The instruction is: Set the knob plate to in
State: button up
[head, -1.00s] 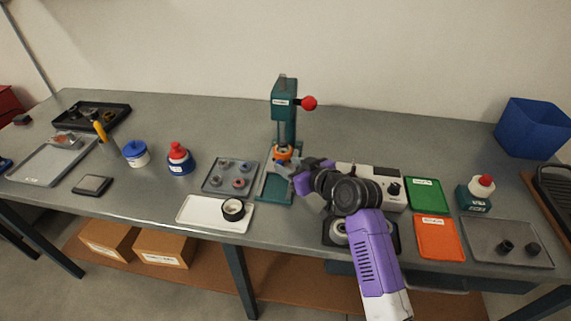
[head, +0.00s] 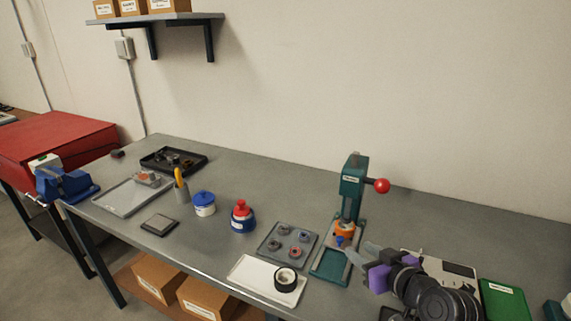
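I cannot tell for certain which part is the knob plate. The press holds an orange ring (head: 345,229) with a small blue piece (head: 340,241) in front. My gripper (head: 360,251), grey fingers with purple parts, points left toward the press base. Its fingers look apart, with nothing seen between them.
A grey tray with small rings (head: 304,233) and a white tray with a black ring (head: 285,279) lie left of the press. A red-capped bottle (head: 242,217), blue-lidded jar (head: 204,204) and green tray (head: 503,298) stand around. The bench behind the press is clear.

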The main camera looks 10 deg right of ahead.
jog(key=s+d+r+m+t+h, duration=0.2)
jog(key=d+r+m+t+h, duration=0.1)
jog(key=r, duration=0.2)
jog(key=shift+m+t+h, duration=0.3)
jog(key=shift+t+h, duration=0.4)
jog(key=shift+h, duration=0.2)
jog(key=s+a, duration=0.1)
jog(key=s, duration=0.3)
jog(key=s+a+f, duration=0.1)
jog(key=s, duration=0.4)
jog(key=s+a+f, duration=0.1)
jog(key=s, duration=0.3)
jog(key=shift+s+f, duration=0.1)
jog(key=shift+s, duration=0.3)
jog(key=s+a+f+g+y, duration=0.1)
jog(key=s+a, duration=0.1)
jog(key=s, duration=0.7)
jog(key=s+a+n+g, duration=0.1)
jog(key=s+a, duration=0.2)
jog(key=s, duration=0.6)
jog(key=s+a+f+n+g+y, duration=0.1)
jog(key=s+a, duration=0.2)
jog(key=s, duration=0.7)
jog(key=shift+a+f+y, duration=0.25)
jog(key=shift+f+y, duration=0.05)
